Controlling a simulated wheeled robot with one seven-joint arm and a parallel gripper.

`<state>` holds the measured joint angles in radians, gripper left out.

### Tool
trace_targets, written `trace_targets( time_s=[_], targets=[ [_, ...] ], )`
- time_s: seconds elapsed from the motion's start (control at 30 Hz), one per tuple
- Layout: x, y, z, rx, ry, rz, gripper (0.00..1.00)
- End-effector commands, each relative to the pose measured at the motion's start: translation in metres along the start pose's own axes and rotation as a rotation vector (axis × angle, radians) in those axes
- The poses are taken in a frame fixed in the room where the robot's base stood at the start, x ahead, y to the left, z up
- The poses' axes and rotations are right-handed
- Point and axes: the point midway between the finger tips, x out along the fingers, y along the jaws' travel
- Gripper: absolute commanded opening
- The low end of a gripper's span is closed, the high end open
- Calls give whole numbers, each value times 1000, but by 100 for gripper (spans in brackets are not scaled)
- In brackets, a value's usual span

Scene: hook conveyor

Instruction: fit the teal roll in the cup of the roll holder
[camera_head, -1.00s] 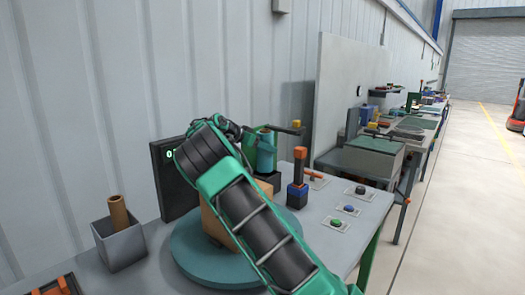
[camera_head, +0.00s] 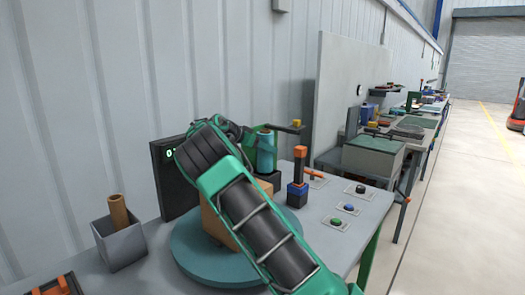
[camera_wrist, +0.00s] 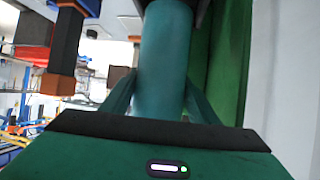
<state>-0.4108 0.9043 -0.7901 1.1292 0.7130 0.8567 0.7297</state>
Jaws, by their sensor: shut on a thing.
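The teal roll (camera_head: 266,153) stands upright at the back of the bench, beyond my forearm. In the wrist view the roll (camera_wrist: 165,55) fills the middle, with one finger of my gripper (camera_wrist: 160,92) on each side, shut on it. The roll holder has a green back part (camera_head: 250,138) and a dark base (camera_head: 264,183) under the roll. The holder's green back also shows beside the roll in the wrist view (camera_wrist: 230,55). One roll end meets a dark part at the top of that view. I cannot tell how deep it sits in the cup.
An arm with a yellow knob (camera_head: 296,123) sticks out near the roll's top. An orange-and-dark post on a blue base (camera_head: 298,190) stands close to its right. A teal turntable (camera_head: 190,255), a grey bin (camera_head: 119,245) and a dark panel (camera_head: 174,180) lie left. Several buttons are at right.

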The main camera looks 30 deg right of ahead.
Motion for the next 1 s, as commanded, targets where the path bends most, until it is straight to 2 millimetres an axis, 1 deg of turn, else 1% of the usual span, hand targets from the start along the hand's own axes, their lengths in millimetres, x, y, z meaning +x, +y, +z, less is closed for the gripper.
trace_targets(
  time_s=[0.53, 1.0],
  targets=[
    [0, 0, 0, 2, 2, -2, 11],
    [3, -1, 6, 1, 2, -2, 11]
  ],
)
